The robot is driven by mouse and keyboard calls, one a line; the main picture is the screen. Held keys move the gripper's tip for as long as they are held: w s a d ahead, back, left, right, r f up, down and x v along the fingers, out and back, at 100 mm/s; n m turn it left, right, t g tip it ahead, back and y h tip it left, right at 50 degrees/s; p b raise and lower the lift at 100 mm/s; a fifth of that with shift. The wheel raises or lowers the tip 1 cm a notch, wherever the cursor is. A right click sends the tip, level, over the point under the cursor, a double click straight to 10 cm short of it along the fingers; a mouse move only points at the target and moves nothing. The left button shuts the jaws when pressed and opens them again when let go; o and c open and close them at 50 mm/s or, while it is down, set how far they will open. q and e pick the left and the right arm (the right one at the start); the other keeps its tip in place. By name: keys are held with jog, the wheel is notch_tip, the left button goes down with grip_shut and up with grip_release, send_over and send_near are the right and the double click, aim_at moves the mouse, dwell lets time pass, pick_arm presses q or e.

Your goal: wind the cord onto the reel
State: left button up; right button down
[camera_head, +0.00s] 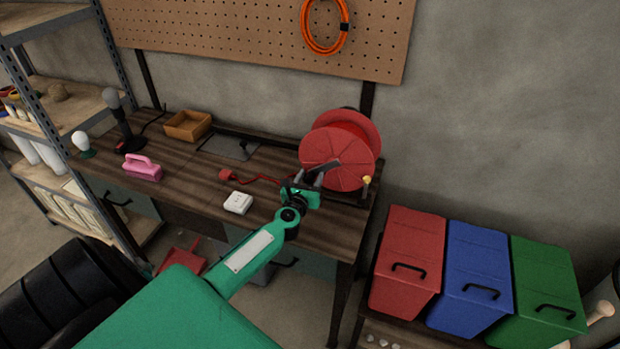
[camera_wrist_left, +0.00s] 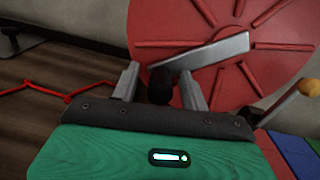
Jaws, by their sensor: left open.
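The red reel (camera_head: 338,160) stands at the right end of the workbench; its ribbed side fills much of the left wrist view (camera_wrist_left: 225,85). A grey crank arm (camera_wrist_left: 212,50) crosses its face, with a dark handle (camera_wrist_left: 160,86) at the lower end. The red cord (camera_head: 268,179) runs loosely over the bench from a red plug (camera_head: 226,175) towards the reel; a zigzag stretch shows in the left wrist view (camera_wrist_left: 65,96). My left gripper (camera_head: 309,184) is open at the reel's front, its fingers (camera_wrist_left: 160,82) on either side of the dark handle. Contact cannot be told.
A white socket box (camera_head: 238,203) lies left of my gripper. A pink object (camera_head: 142,168) and a wooden tray (camera_head: 187,126) are farther left on the bench. Red, blue and green bins (camera_head: 407,258) stand right of it. An orange cord coil (camera_head: 325,48) hangs on the pegboard.

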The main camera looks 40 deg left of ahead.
pick_arm(q)
grip_shut()
